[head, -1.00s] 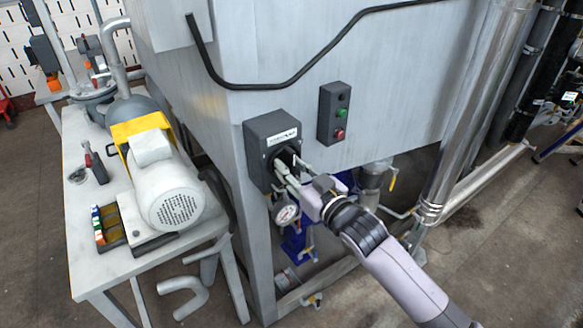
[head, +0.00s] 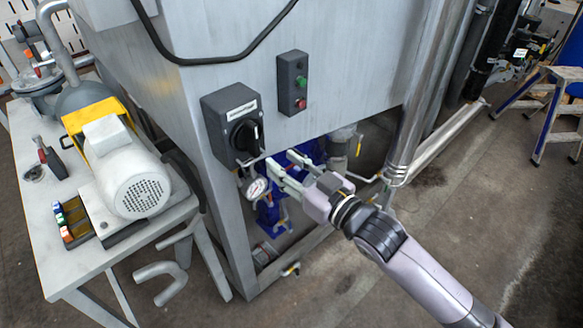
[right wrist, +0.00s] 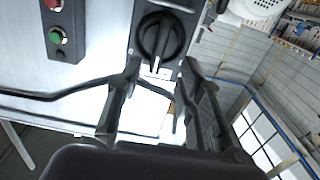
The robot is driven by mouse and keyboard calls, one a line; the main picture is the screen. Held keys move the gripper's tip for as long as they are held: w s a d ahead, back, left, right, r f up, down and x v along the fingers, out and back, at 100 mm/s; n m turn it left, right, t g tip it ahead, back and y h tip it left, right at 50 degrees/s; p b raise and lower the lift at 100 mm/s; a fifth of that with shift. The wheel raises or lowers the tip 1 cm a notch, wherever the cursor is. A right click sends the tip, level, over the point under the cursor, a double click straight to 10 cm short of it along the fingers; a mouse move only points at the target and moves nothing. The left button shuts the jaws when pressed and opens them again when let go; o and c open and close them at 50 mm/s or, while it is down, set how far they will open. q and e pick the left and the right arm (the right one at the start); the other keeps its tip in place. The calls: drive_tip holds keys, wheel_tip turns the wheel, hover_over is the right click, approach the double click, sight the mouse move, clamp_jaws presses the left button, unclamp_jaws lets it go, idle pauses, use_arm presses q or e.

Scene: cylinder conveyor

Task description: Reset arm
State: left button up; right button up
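My right gripper (head: 285,168) is open and empty, below and to the right of a dark switch box with a black rotary knob (head: 246,137) on the grey metal cabinet. Its fingers are apart from the knob. In the right wrist view, the open fingers (right wrist: 160,85) point toward the knob (right wrist: 160,38), which lies beyond their tips. My left gripper is not in view.
A small box with green and red buttons (head: 292,83) is mounted right of the knob. A white motor (head: 132,175) stands on a grey table (head: 85,263) at left. A stepladder (head: 547,108) stands at right.

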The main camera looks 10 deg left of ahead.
drive_tip(key=shift+s+d, duration=0.4)
drive_tip(key=shift+d, duration=0.15)
